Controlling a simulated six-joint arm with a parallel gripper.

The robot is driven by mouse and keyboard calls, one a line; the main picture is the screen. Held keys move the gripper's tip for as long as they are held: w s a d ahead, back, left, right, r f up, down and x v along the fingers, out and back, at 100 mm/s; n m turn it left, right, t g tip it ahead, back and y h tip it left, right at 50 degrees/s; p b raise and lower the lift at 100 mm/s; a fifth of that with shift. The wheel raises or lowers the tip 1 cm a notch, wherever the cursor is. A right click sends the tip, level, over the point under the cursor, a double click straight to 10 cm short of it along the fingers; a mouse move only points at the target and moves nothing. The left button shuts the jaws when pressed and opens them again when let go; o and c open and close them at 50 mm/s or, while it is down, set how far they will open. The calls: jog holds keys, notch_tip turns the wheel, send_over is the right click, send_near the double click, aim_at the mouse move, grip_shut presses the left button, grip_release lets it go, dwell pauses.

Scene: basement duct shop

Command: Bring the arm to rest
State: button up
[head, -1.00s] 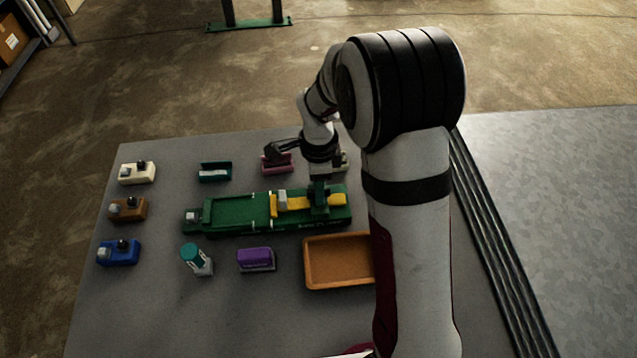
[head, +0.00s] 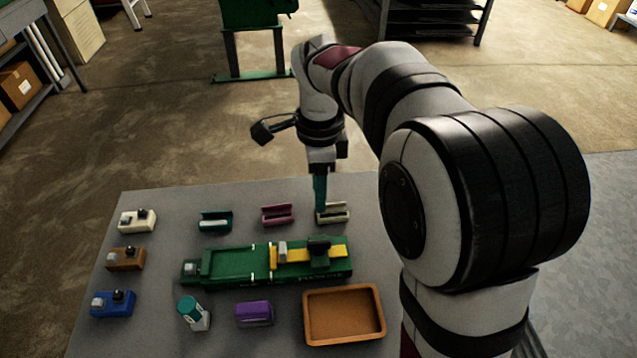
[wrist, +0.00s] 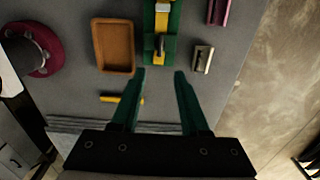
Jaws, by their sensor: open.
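My gripper (head: 320,197) is raised above the back right part of the grey table (head: 170,340), in front of the cream holder (head: 333,213) in the head view. In the wrist view its two green fingers (wrist: 160,73) stand apart with nothing between them. The green fixture (head: 232,264) with its yellow strip (head: 294,256) lies on the table, apart from the gripper. The fixture also shows beyond the fingertips in the wrist view (wrist: 171,50).
An orange tray (head: 343,288), purple block (head: 254,314), teal-capped piece (head: 193,312), teal holder (head: 214,222) and pink holder (head: 277,214) surround the fixture. White, brown and blue units line the left. A yellow piece (wrist: 110,99) lies near one finger in the wrist view.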

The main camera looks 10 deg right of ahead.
jog(key=s+d+f+n+y, duration=0.1)
jog(key=s+n, duration=1.1)
jog(key=s, duration=1.3)
jog(key=shift+s+d+f+n+y, duration=0.3)
jog(key=shift+f+y, duration=0.1)
